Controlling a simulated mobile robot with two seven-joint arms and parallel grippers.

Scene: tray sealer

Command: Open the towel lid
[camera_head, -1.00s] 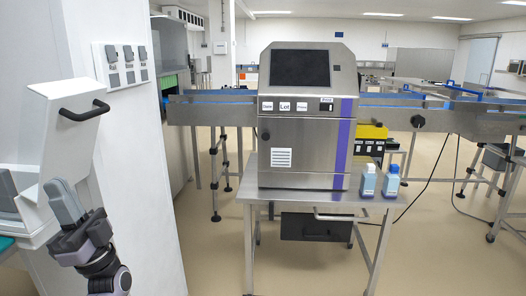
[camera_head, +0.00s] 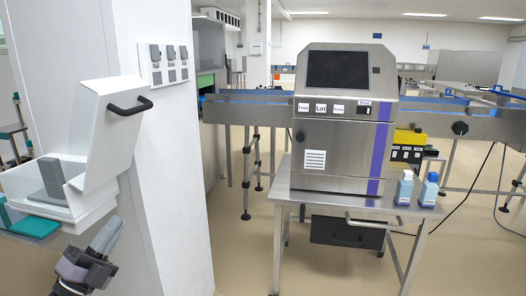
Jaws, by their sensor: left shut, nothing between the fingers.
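The towel lid (camera_head: 112,150) is a white panel with a dark curved handle (camera_head: 130,105) near its top. It stands raised and tilted above a white box (camera_head: 86,212) at the left, beside the white pillar. The box's inside shows, with a grey block-like piece (camera_head: 53,178) in it. My left gripper (camera_head: 112,224) is shut and empty, below and in front of the box, and it looks apart from the lid and handle. My right gripper is not in view.
A white pillar (camera_head: 165,190) with a switch panel (camera_head: 168,64) stands right of the lid. A metal table (camera_head: 350,205) holds a steel machine (camera_head: 340,150) and two bottles (camera_head: 428,190). Teal pieces (camera_head: 35,227) lie at the box's lower front.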

